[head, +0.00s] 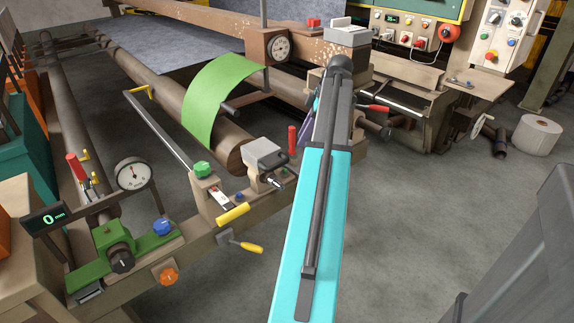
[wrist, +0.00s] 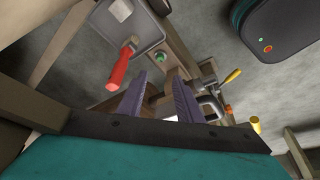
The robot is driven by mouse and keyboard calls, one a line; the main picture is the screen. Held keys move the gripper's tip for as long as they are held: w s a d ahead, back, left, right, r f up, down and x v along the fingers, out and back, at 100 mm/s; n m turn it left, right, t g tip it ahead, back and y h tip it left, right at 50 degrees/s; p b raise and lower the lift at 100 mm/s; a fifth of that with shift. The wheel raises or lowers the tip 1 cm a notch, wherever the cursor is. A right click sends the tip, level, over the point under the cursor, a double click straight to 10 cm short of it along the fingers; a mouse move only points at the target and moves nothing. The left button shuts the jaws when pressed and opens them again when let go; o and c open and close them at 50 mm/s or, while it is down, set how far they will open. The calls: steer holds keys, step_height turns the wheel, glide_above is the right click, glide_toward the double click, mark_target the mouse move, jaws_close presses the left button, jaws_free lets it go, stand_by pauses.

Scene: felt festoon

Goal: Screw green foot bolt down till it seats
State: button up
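The green bolt head (head: 202,169) sits on a tan block on the near side of the machine frame, left of centre in the head view. In the head view my turquoise arm hides most of the gripper; a purple bit shows beside a red handle, right of the bolt.
A grey clamp block (head: 265,153), a red handle (head: 292,140) and a yellow cylinder (head: 232,214) stand close to the bolt. A dial gauge (head: 132,174), blue knob (head: 163,227) and orange knob (head: 168,275) are at the left. Floor at the right (head: 420,210) is clear.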

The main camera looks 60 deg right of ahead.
mark_target(285, 170)
steer(key=b+x, duration=0.1)
steer(key=x, duration=1.2)
steer(key=shift+w+a+f, duration=0.1)
steer(key=shift+a+f, duration=0.05)
steer(key=shift+f, duration=0.2)
jaws_close()
